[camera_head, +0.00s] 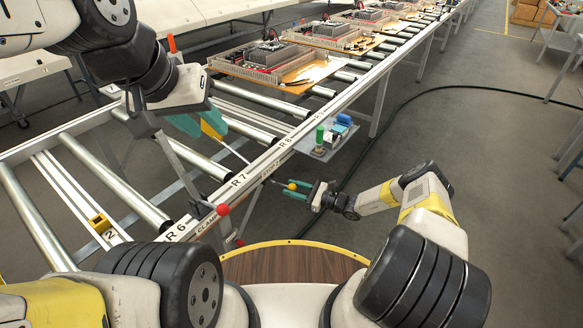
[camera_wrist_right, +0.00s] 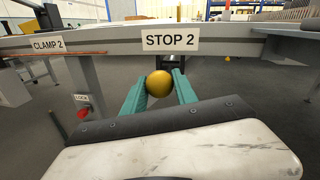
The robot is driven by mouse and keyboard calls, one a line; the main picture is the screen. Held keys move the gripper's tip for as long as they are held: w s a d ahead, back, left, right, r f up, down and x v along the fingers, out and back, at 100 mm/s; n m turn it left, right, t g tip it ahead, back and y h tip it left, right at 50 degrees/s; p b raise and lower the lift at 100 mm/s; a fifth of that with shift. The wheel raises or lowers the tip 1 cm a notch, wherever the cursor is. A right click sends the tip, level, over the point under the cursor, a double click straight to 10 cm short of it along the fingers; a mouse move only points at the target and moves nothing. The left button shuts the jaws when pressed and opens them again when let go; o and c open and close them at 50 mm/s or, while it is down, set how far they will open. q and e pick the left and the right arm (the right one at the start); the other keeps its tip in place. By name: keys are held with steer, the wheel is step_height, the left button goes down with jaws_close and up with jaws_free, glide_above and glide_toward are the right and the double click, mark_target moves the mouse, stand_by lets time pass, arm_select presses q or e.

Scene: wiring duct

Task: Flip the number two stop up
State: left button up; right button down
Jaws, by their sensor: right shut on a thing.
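The number two stop's yellow ball knob (camera_wrist_right: 158,84) is between the teal fingers of my right gripper (camera_wrist_right: 159,92), just under the STOP 2 label (camera_wrist_right: 171,40). In the head view the knob (camera_head: 292,186) shows at the tips of my right gripper (camera_head: 304,189), by the conveyor's near rail. My right gripper is shut on the knob. A dark lever runs from the knob toward the rail. My left gripper (camera_head: 206,122) is over the rollers, near a yellow piece (camera_head: 212,131) and a thin rod; whether it is open or shut is unclear.
The rail (camera_head: 240,182) carries R 6, R 7 and R 8 marks. A red-knobbed clamp lever (camera_head: 223,209) stands left of my right gripper. A small shelf with green and blue items (camera_head: 330,138) is behind it. Boards with grey ducts (camera_head: 266,60) sit further along the rollers.

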steer(key=shift+s+f, duration=0.1)
steer(key=shift+f, duration=0.1)
steer(key=c, duration=1)
jaws_free()
steer(key=shift+r, duration=0.1)
steer(key=v, duration=0.7)
steer(key=shift+d, duration=0.35)
steer(key=shift+s, duration=0.15)
